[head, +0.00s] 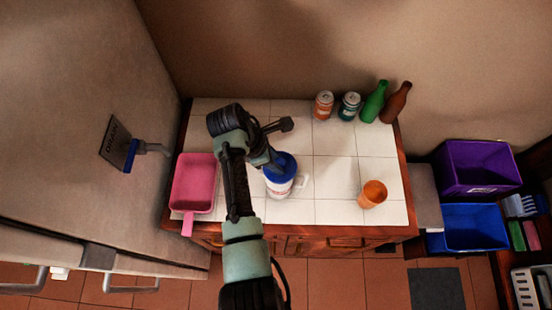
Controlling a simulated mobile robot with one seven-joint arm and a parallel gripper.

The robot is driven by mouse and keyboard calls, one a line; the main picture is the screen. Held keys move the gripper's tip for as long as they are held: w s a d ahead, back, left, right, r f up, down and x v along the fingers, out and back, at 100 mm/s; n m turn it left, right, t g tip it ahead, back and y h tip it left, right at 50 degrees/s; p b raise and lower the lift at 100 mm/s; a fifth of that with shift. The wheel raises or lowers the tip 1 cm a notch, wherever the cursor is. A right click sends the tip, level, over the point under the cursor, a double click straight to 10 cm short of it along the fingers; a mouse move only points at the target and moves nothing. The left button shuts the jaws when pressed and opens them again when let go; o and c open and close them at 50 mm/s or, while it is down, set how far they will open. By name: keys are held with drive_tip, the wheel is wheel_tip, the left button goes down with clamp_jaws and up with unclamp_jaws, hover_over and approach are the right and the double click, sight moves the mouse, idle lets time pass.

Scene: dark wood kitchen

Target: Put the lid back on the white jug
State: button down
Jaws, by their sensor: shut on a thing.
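The white jug (279,188) stands upright near the front middle of the tiled counter, its handle pointing right. The round blue lid (286,167) shows right over the jug's top and covers its mouth from this view. I cannot tell whether the lid rests on the rim or is held slightly above it. My gripper (273,164) reaches in from the left at the lid's left edge and is shut on the lid. The fingertips are small and partly hidden by my wrist and the lid.
A pink dustpan-like tray (194,184) lies left of the jug, an orange cup (373,194) right. Two cans (324,104) (349,105) and green and brown bottles (374,101) (396,102) stand at the back right. Purple and blue bins (477,167) (468,228) are beyond the counter.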

drive_tip(key=shift+c, duration=2.2)
unclamp_jaws()
drive_tip(key=shift+o, duration=0.3)
drive_tip(key=o, duration=0.4)
drive_tip(key=shift+r, duration=0.1)
wheel_tip(320, 180, up, 2)
drive_tip(key=p, duration=0.3)
drive_tip(key=shift+r, duration=2.4)
